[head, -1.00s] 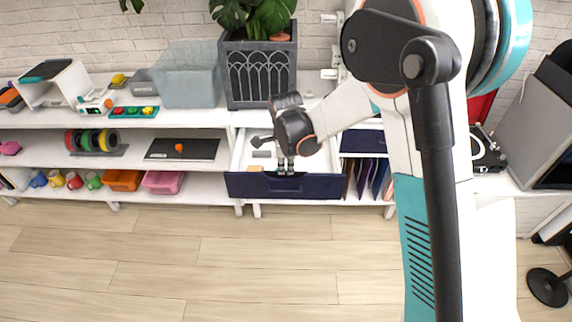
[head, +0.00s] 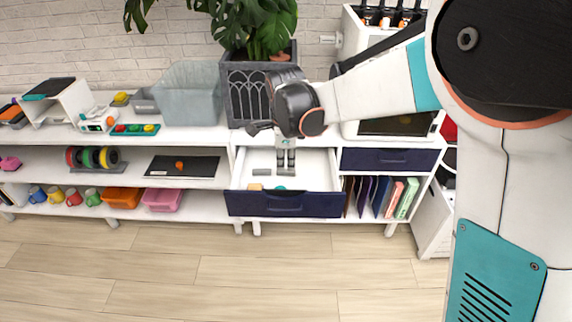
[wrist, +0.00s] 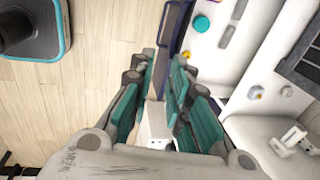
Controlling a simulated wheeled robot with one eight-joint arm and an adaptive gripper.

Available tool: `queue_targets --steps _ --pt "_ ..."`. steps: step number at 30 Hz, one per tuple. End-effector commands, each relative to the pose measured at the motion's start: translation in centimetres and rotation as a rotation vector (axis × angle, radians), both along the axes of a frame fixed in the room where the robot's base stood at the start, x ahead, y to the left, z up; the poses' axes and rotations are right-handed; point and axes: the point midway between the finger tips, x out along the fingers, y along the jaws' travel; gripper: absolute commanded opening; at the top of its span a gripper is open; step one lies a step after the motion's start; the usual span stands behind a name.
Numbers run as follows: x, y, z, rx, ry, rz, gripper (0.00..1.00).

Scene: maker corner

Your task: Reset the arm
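My gripper (head: 286,168) points down over the open dark blue drawer (head: 285,204), in the middle of the head view. In the wrist view, its teal-padded fingers (wrist: 163,62) are apart with nothing seen between them. My arm reaches in from the right of the head view. The drawer holds a grey block (head: 262,171), a small tan item (head: 255,187) and a teal item (head: 280,188). The teal item also shows near the top of the wrist view (wrist: 201,23). Whether the fingertips touch anything in the drawer cannot be told.
A planter (head: 242,95) stands behind the gripper on the white shelf unit. A translucent bin (head: 190,95) is left of it. A closed blue drawer (head: 390,159) is to the right, above several folders (head: 380,196). The wooden floor (head: 200,270) in front is clear.

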Motion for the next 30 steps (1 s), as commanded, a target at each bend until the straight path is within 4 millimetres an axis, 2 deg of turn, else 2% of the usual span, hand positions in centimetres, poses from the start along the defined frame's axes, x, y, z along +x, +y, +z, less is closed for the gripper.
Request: queue_targets --steps 12,16,20,23,27,30 --pt "0.0 0.0 0.0 0.000 0.000 0.000 0.17" --pt "-0.3 -0.9 0.9 0.002 -0.010 0.029 0.17" --pt "-1.1 -3.5 3.6 0.002 -0.046 0.127 0.17" --pt "-2.4 -6.4 6.2 -0.008 -0.092 0.239 0.17" --pt "-4.8 -9.8 9.3 -0.042 -0.160 0.408 0.17" --pt "-7.1 -11.5 10.8 -0.084 -0.200 0.532 0.17"
